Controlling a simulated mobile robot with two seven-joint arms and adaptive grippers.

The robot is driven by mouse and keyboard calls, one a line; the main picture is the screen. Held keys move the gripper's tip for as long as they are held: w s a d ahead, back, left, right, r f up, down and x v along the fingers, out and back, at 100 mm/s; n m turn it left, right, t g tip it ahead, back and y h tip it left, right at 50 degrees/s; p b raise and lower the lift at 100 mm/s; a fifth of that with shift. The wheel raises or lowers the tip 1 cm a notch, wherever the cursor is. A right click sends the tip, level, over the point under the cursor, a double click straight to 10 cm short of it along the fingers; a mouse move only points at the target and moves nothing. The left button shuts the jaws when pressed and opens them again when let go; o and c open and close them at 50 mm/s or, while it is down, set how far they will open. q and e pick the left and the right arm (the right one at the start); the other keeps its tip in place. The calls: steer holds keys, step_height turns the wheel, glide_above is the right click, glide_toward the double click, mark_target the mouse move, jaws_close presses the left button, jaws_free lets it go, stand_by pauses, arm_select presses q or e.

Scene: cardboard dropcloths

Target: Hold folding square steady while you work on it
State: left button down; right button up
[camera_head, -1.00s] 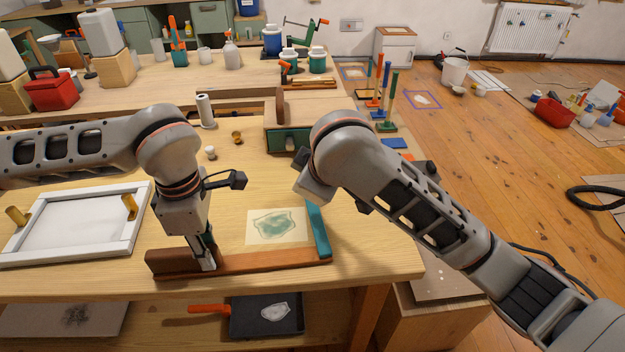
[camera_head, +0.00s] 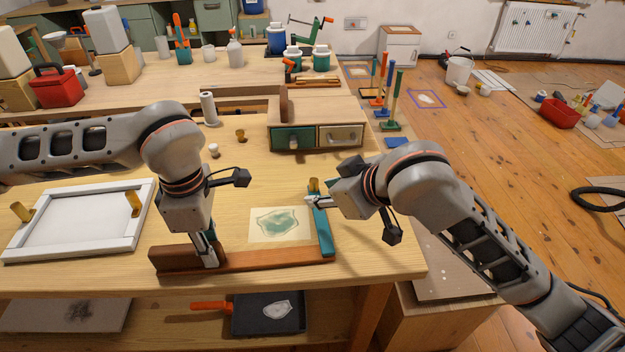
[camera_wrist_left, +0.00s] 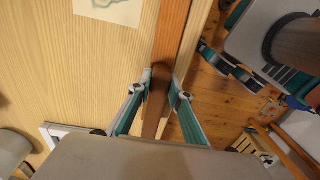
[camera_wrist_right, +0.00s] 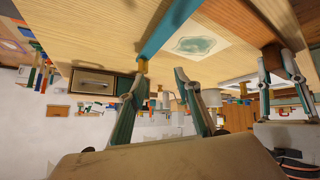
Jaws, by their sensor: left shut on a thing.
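The folding square lies on the wooden bench, with a brown wooden arm (camera_head: 268,261) along the front edge and a teal arm (camera_head: 325,236) running away from its right end. My left gripper (camera_head: 209,260) is shut on the brown arm near its left end; the left wrist view shows its fingers (camera_wrist_left: 161,88) on both sides of the wood. My right gripper (camera_head: 315,201) is at the far end of the teal arm, by a brass-coloured peg (camera_head: 314,185). Its fingers (camera_wrist_right: 162,76) stand apart in the right wrist view. I cannot tell whether they touch the square.
A paper sheet with a green shape (camera_head: 280,224) lies inside the square's corner. A white frame (camera_head: 78,222) lies at the left, and a small drawer box (camera_head: 317,124) stands behind. The bench's right edge is close to my right arm.

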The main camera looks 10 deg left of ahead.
mark_target(314, 181)
steer(key=shift+w+d+f+m+t+y, duration=0.3)
steer(key=shift+d+f+m+t+y, duration=0.15)
steer(key=shift+d, duration=0.15)
steer(key=shift+w+d+f+m+t+y, duration=0.35)
steer(key=shift+d+m+y, duration=0.1)
steer(key=shift+d, duration=0.1)
steer(key=shift+w+d+r+t+y, duration=0.15)
steer(key=shift+d+r+t+y, duration=0.05)
steer(key=shift+d+t+y, duration=0.5)
steer(key=x, duration=1.1)
steer(key=shift+w+a+f, duration=0.2)
steer(key=shift+a+f, duration=0.05)
steer(key=shift+a, duration=0.05)
